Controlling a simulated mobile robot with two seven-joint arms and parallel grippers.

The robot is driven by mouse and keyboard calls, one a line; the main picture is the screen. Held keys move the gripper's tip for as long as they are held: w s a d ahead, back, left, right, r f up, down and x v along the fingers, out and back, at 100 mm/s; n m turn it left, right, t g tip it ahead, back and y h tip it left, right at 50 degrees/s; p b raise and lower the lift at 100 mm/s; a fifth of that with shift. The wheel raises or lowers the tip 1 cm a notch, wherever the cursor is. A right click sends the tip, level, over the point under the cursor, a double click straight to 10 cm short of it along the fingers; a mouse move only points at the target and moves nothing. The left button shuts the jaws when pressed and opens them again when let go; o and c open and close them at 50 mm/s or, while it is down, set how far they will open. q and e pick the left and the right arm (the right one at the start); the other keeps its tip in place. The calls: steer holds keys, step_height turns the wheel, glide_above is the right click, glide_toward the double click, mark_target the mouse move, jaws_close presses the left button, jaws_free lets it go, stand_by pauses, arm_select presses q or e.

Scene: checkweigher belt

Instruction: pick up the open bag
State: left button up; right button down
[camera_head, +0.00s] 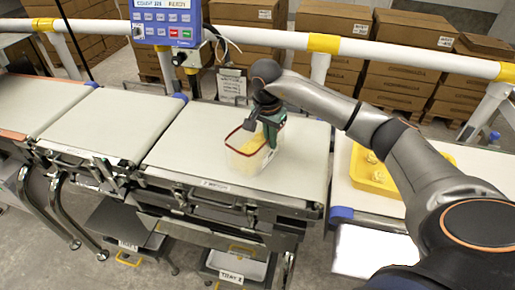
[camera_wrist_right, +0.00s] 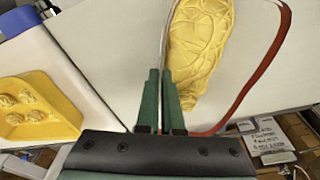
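The open bag (camera_head: 245,158) is clear, with a red rim and yellow contents, and stands upright on the right-hand belt section (camera_head: 300,165). In the right wrist view the bag's yellow contents (camera_wrist_right: 200,45) and red rim are just ahead of the fingers. My right gripper (camera_head: 268,138) reaches down at the bag's right side. In the wrist view its green fingers (camera_wrist_right: 161,85) are close together, with the thin bag wall between them. Whether the bag's base is clear of the belt cannot be told. My left gripper is not in view.
A yellow tray (camera_head: 370,178) with small yellow pieces is on the right; it also shows in the wrist view (camera_wrist_right: 40,105). A blue display unit (camera_head: 166,20) and a white rail (camera_head: 400,57) stand behind the belt. The left belt sections (camera_head: 115,125) are clear.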

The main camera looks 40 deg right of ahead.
steer(key=shift+r, duration=0.15)
steer(key=shift+r, duration=0.55)
steer(key=s+a+r, duration=0.6)
steer(key=s+r, duration=0.5)
steer(key=s, duration=0.1)
steer(key=shift+s+r, duration=0.3)
steer(key=shift+s, duration=0.05)
steer(key=shift+w, duration=0.1)
